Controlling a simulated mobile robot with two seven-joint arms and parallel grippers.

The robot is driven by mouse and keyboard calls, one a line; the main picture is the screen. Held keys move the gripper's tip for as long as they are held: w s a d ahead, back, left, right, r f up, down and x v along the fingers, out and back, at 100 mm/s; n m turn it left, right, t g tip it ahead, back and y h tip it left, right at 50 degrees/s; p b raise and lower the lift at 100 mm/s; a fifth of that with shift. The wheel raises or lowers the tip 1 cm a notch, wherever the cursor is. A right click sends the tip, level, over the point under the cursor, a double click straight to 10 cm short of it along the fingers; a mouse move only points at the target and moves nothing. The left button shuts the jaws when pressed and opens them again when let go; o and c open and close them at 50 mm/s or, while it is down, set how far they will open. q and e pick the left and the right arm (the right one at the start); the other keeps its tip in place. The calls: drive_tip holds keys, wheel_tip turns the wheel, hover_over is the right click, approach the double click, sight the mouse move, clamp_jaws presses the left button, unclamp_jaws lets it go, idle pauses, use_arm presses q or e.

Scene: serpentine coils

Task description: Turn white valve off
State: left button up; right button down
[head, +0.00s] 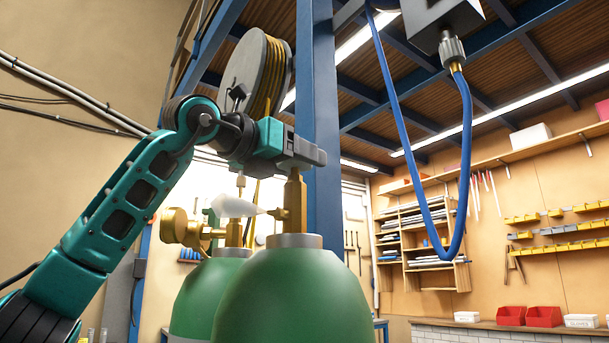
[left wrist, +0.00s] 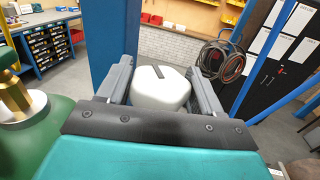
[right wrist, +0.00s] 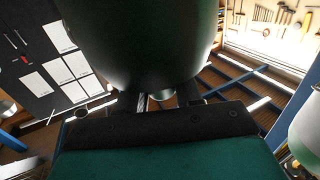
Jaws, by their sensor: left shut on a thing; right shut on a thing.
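The white valve knob (left wrist: 160,92), with a dark mark on top, sits between the fingers of my left gripper (left wrist: 162,74) in the left wrist view. In the head view my left gripper (head: 308,150) is at the top of the brass stem (head: 295,190) on the front green cylinder (head: 292,300); its fingers hide the knob. My right gripper (right wrist: 163,98) shows only in the right wrist view. It is shut on a small pale part (right wrist: 161,95), mostly hidden, at the end of a dark green cylinder (right wrist: 140,45).
A second green cylinder (head: 205,295) with a brass valve (head: 180,228) stands behind. A white cone-shaped thing (head: 235,206) is beside the brass stems. A blue post (head: 320,120) rises close behind my left gripper. A blue hose (head: 462,150) hangs to the right.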

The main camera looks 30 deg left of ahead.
use_arm(q)
drive_tip(key=c, duration=0.3)
use_arm(e)
drive_tip(key=shift+r, duration=0.2)
drive_tip(key=shift+r, duration=0.1)
use_arm(q)
drive_tip(key=m+g+h+p, duration=0.1)
drive_tip(key=m+h+p, duration=0.1)
drive_tip(key=m+g+h+p, duration=0.1)
drive_tip(key=h+p, duration=0.1)
drive_tip(key=h, duration=0.1)
drive_tip(key=shift+r+m+h, duration=0.15)
drive_tip(key=shift+m+h, duration=0.15)
drive_tip(key=shift+m, duration=0.1)
use_arm(e)
wheel_tip(320, 180, up, 4)
drive_tip(key=shift+f, duration=0.1)
use_arm(q)
drive_tip(key=shift+d+m+g+h+p, duration=0.1)
drive_tip(key=shift+m+g+h+p, duration=0.95)
drive_tip(key=shift+h+p, duration=0.3)
use_arm(e)
drive_tip(key=shift+r, duration=1.15)
use_arm(q)
drive_tip(key=o, duration=1)
drive_tip(key=shift+c, duration=0.2)
